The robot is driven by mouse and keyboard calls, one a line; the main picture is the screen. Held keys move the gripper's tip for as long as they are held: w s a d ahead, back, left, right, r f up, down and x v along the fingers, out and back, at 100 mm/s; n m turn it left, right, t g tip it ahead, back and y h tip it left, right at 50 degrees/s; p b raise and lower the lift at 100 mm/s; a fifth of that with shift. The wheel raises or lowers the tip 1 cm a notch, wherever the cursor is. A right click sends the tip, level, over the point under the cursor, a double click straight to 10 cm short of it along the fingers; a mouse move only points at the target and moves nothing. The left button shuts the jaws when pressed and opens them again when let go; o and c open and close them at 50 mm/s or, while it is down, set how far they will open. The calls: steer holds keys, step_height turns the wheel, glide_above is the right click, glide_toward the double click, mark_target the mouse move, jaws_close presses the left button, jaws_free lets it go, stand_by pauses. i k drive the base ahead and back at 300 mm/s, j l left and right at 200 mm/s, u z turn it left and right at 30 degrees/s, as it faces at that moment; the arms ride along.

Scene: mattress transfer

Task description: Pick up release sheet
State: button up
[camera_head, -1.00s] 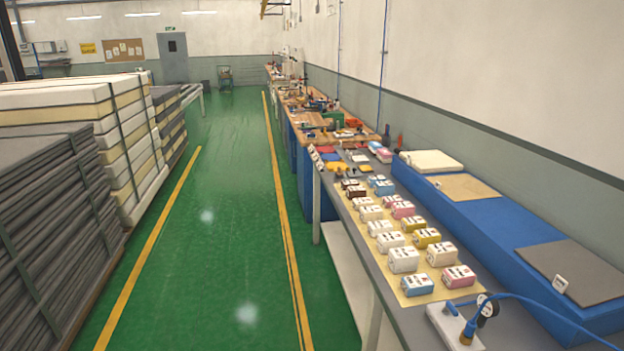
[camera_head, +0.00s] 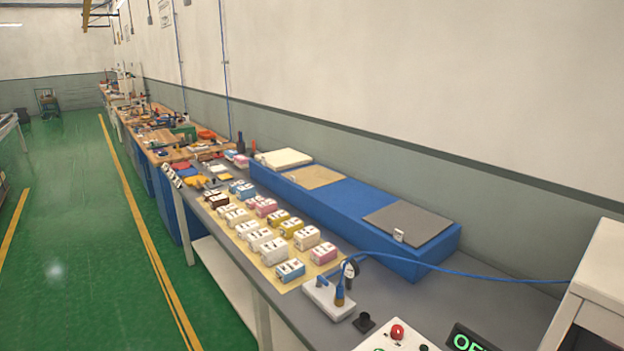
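My gripper is not in view. No sheet is labelled as the release sheet, so I cannot tell for sure which one it is. A thin tan sheet (camera_head: 314,177) lies flat on the long blue block (camera_head: 352,212) by the wall. A grey sheet (camera_head: 412,221) with a small white tag (camera_head: 399,235) lies at the block's near end. A cream pad (camera_head: 284,158) lies at its far end. A pale yellow sheet (camera_head: 325,267) lies on the grey bench under rows of small labelled packs.
A white gauge block (camera_head: 327,299) with a blue hose stands on the bench. A panel with a red button (camera_head: 397,331), a green display (camera_head: 468,342) and a white housing (camera_head: 601,285) are at the near right. The green floor aisle (camera_head: 75,240) is clear.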

mark_target(315, 177)
steer(key=i+j+z, duration=0.2)
steer(key=i+j, duration=0.15)
steer(key=i+j+z, duration=0.15)
steer(key=j, duration=0.35)
steer(key=i+j+z, duration=0.2)
steer(key=i+j, duration=0.2)
steer(key=i+j+z, duration=0.15)
steer(key=j, duration=0.5)
steer(key=i+j+z, duration=0.2)
steer(key=j, duration=0.35)
steer(key=i+j+z, duration=0.15)
steer(key=j, duration=0.45)
steer(key=i+j+z, duration=0.2)
steer(key=j, duration=0.4)
steer(key=i+j+z, duration=0.15)
steer(key=j, duration=0.5)
steer(key=i+j+z, duration=0.1)
steer(key=i+j, duration=0.25)
steer(key=i, duration=0.15)
